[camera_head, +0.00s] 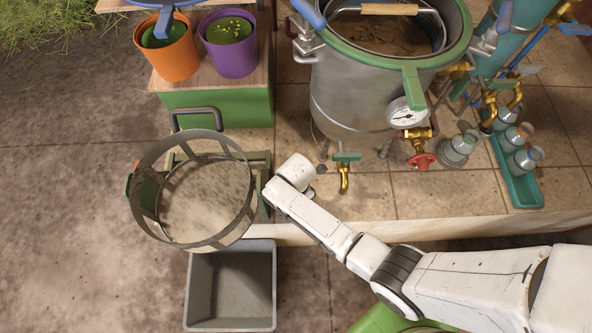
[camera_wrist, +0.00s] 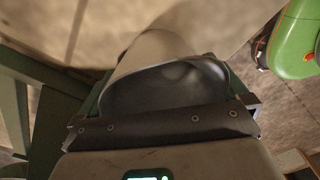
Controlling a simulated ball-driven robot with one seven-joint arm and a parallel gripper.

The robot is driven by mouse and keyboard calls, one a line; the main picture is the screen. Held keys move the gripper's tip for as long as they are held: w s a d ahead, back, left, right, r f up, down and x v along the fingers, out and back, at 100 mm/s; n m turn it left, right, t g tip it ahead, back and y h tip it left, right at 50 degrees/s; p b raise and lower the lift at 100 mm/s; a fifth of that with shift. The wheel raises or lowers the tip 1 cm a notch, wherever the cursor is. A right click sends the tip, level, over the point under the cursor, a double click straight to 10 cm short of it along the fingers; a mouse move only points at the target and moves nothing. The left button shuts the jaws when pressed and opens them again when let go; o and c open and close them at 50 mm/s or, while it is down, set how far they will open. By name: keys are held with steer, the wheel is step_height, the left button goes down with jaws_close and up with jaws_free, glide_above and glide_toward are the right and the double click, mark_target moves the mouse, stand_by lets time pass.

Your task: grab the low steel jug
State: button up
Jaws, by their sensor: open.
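A pale grey, rounded steel vessel, seemingly the low steel jug (camera_wrist: 180,88), fills the middle of the wrist view. Its dark open mouth faces the camera. My gripper (camera_wrist: 160,68) is open, with its greenish fingers on either side of the jug's body. I cannot tell whether they touch it. The dark bar and beige body of the gripper cover the near side of the jug. In the head view my arm ends in a white wrist above the counter's front edge. The gripper and this jug are hidden there.
A steel basket (camera_head: 248,196) stands left of my wrist, above a grey bin (camera_head: 231,323). The large still pot (camera_head: 345,92) with a brass tap (camera_head: 345,178) stands close behind.

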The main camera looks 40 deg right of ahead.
steer(key=shift+f, duration=0.2)
steer(key=shift+c, duration=0.5)
steer(key=c, duration=0.7)
steer(key=shift+o, duration=0.2)
steer(key=shift+r, duration=0.1)
